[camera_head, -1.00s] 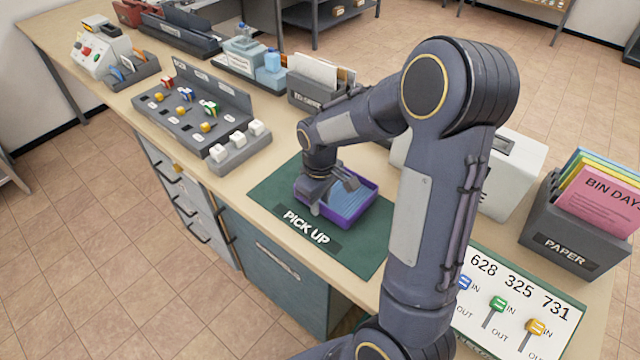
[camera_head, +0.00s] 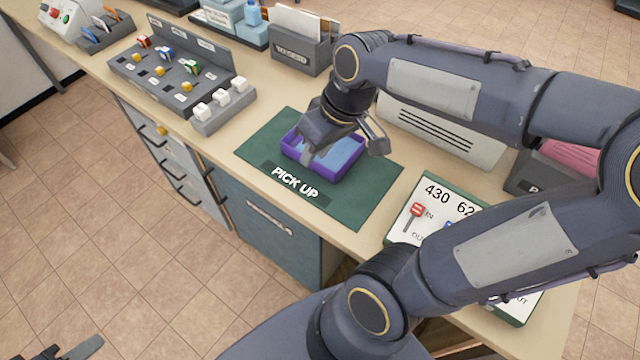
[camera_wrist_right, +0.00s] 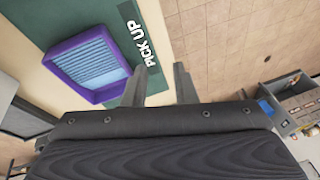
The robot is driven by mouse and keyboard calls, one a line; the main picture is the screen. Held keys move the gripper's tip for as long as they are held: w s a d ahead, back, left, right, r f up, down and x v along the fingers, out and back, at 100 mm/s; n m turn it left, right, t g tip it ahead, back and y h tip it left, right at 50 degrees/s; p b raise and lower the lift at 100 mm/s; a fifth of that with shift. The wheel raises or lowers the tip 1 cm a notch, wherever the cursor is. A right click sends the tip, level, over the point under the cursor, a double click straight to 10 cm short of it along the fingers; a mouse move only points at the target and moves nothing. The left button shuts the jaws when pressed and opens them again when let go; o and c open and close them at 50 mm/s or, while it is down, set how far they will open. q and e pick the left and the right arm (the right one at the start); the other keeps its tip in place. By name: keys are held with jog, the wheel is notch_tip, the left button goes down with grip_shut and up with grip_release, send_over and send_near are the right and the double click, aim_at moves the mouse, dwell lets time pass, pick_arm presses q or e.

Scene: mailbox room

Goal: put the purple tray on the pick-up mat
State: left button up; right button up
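The purple tray (camera_head: 318,172) lies flat on the dark green pick-up mat (camera_head: 372,198), behind the PICK UP lettering. Pale blue contents show inside it. My right gripper (camera_head: 343,152) is open above the tray in the head view, partly hiding it. In the right wrist view, the gripper's fingers (camera_wrist_right: 160,74) are apart with nothing between them. There the tray (camera_wrist_right: 58,72) is left of the fingers, on the mat (camera_wrist_right: 112,14). A grey piece at the bottom left of the head view looks like part of my left gripper (camera_head: 80,348); its opening is unclear.
A grey rack with coloured blocks (camera_head: 215,62) and white cubes (camera_head: 222,103) stand left of the mat. A grey file box (camera_head: 300,52) is behind it. A number board with small levers (camera_head: 440,205) lies to the right. Bare counter surrounds the mat.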

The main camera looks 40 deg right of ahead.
jog(key=s+a+f+m+t+y, duration=0.1)
jog(key=s+a+m+t, duration=0.1)
jog(key=s+a, duration=0.3)
jog(key=s, duration=0.3)
jog(key=shift+a+f+m+t, duration=0.2)
jog(key=shift+m+t, duration=0.1)
jog(key=shift+t, duration=0.1)
jog(key=shift+d, duration=0.1)
dwell(0.5)
